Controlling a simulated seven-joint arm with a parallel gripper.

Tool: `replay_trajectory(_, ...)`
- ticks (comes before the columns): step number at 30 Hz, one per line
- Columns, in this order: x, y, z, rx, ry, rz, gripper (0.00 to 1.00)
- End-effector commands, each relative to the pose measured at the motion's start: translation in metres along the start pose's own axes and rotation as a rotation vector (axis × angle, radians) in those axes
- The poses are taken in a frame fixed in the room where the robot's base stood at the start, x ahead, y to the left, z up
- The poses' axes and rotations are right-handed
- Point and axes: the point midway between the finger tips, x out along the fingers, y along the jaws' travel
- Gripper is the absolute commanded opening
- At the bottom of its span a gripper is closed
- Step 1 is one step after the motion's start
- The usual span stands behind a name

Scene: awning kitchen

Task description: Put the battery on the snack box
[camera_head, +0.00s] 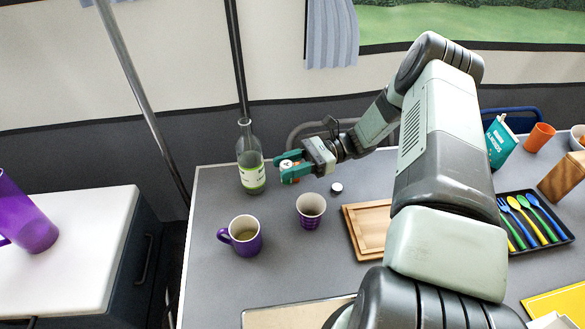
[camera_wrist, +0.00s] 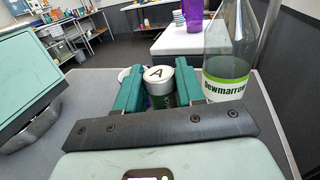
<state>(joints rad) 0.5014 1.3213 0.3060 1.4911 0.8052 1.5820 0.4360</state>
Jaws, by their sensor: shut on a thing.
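My gripper (camera_head: 291,172) is shut on the battery (camera_head: 286,164), held above the back left part of the table, just right of the bottle. In the wrist view, the battery (camera_wrist: 158,86) stands upright between the two teal fingers of my gripper (camera_wrist: 156,92), with its round top marked "A" facing up. The snack box (camera_head: 499,142) is a teal carton with white lettering at the back right of the table, far from my gripper and beyond my arm. It leans slightly in the picture. I cannot make it out in the wrist view.
A clear bottle (camera_head: 250,166) stands close left of my gripper. A purple mug (camera_head: 241,236), a purple cup (camera_head: 311,210) and a small round item (camera_head: 336,188) are nearby. A wooden board (camera_head: 367,229), cutlery tray (camera_head: 562,237), orange cup (camera_head: 539,136) and wooden block (camera_head: 562,177) lie rightward.

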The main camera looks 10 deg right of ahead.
Motion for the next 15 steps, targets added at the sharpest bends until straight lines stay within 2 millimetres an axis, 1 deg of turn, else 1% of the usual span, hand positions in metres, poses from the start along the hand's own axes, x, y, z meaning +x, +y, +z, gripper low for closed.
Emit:
replay_trajectory(1, -0.005, -0.017, 0.005, 0.001, -0.002, -0.108, 0.04)
replay_trajectory(3, -0.015, -0.042, 0.011, 0.003, -0.001, -0.256, 0.04)
replay_trajectory(6, -0.032, -0.068, 0.017, 0.007, 0.0, -0.422, 0.03)
replay_trajectory(9, -0.047, -0.085, 0.022, 0.011, 0.001, -0.531, 0.03)
replay_trajectory(11, -0.053, -0.091, 0.023, 0.013, 0.0, -0.572, 0.03)
replay_trajectory(13, -0.057, -0.095, 0.018, 0.016, 0.0, -0.599, 0.03)
replay_trajectory(15, -0.058, -0.096, 0.007, 0.018, -0.001, -0.61, 0.03)
